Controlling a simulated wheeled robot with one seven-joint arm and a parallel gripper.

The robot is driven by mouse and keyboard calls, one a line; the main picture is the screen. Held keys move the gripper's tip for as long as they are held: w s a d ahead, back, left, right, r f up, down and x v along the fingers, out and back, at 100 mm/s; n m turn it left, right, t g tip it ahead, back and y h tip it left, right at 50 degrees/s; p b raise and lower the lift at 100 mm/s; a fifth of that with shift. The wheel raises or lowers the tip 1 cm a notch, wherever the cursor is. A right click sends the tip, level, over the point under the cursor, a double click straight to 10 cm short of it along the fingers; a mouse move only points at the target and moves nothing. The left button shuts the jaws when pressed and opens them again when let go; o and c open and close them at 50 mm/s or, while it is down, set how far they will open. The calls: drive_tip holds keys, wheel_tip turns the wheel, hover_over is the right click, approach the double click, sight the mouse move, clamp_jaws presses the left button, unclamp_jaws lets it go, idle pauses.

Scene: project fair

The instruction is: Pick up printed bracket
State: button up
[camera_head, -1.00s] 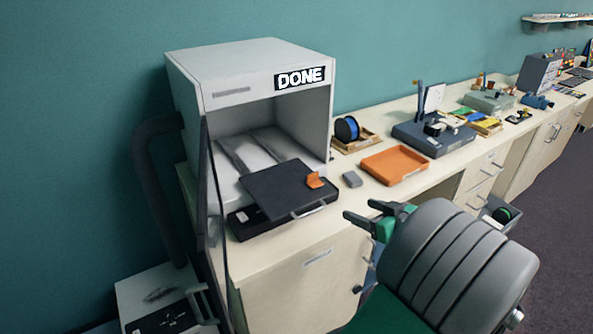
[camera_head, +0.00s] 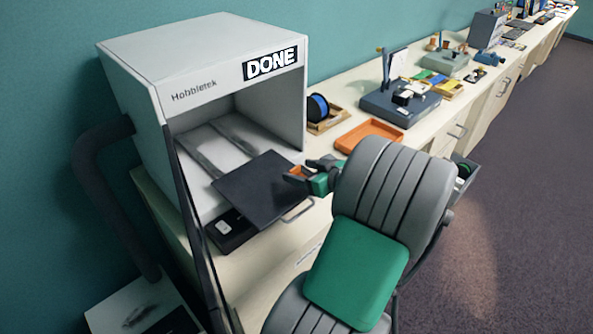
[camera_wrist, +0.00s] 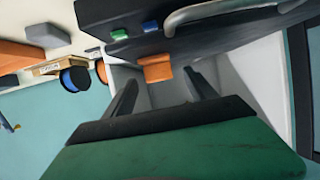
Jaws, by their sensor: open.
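The printed bracket is a small orange piece (camera_head: 297,171) at the right edge of the dark print plate (camera_head: 255,185), which sticks out of the white printer. My gripper (camera_head: 297,169) is at that edge, with its dark fingers open and partly hiding the bracket. In the wrist view the bracket (camera_wrist: 156,68) appears ahead, between the open fingertips (camera_wrist: 161,76). Whether either finger touches it I cannot tell. The plate's dark front and handle (camera_wrist: 205,12) show above it in that view.
The printer (camera_head: 200,70) reads DONE, and its open door (camera_head: 196,225) stands at the left. An orange tray (camera_head: 368,136), a blue spool (camera_head: 318,107) and a dark machine (camera_head: 400,103) sit along the counter. Open floor (camera_head: 510,190) lies at the right.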

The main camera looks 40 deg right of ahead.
sight(296, 169)
drive_tip(key=x, duration=0.3)
drive_tip(key=shift+f, duration=0.1)
drive_tip(key=shift+s+d, duration=0.1)
drive_tip(key=c, duration=1.4)
